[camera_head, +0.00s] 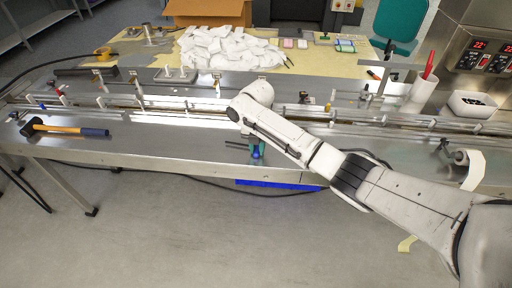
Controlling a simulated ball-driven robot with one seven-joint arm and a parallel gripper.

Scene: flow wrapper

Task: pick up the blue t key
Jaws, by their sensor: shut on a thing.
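The blue t key (256,154) is small in the head view, at the front edge of the steel machine table, just below my arm's bend. My gripper (258,146) is at the key and looks shut on it. The gripper is tiny and partly hidden by my arm, so its exact hold on the key cannot be made out. Thin dark rods reach left from this spot over the steel; I cannot tell whether they belong to the key.
A hammer (62,130) with a blue-ended handle lies at left on the steel table (150,145). Guide rails run behind. White packets (230,48) are heaped on the back table.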

